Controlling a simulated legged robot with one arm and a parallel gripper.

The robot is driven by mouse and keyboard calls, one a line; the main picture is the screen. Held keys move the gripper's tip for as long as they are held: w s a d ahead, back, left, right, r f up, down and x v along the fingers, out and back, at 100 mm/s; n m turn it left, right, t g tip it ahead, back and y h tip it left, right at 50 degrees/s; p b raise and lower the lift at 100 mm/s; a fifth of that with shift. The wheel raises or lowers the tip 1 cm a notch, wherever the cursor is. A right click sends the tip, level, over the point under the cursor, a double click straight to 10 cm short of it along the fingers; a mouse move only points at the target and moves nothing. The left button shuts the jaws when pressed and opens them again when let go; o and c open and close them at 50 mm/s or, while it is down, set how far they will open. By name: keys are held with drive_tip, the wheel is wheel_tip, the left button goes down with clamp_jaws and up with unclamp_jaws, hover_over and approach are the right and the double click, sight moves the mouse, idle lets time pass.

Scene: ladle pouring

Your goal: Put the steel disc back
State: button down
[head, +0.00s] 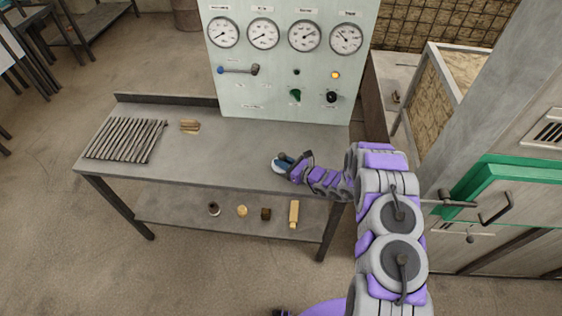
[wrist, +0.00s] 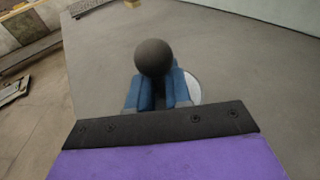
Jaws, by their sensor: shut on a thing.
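My gripper (head: 285,160) is over the right part of the grey table top, near its front edge. In the wrist view its two blue fingers (wrist: 152,92) are shut on a dark round ball knob (wrist: 153,57). A pale, round disc edge (wrist: 194,88) shows beside and below the fingers; it looks like the steel disc under the knob. In the head view the pale disc (head: 278,169) peeks out below the fingers. Most of the disc is hidden by the gripper. I cannot tell whether it rests on the table or hangs just above it.
The table (head: 230,150) carries a row of dark bars (head: 125,139) at left and a small brownish-yellow item (head: 189,126). A gauge panel (head: 290,60) stands behind. Several small objects lie on the lower shelf (head: 180,208). A green-framed cabinet (head: 510,190) stands at right. The table middle is clear.

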drive_tip(key=shift+f, duration=0.15)
drive_tip(key=shift+s+a+f, duration=0.1)
drive_tip(key=shift+a+f, duration=0.15)
drive_tip(key=shift+f, duration=0.05)
drive_tip(key=shift+f, duration=0.1)
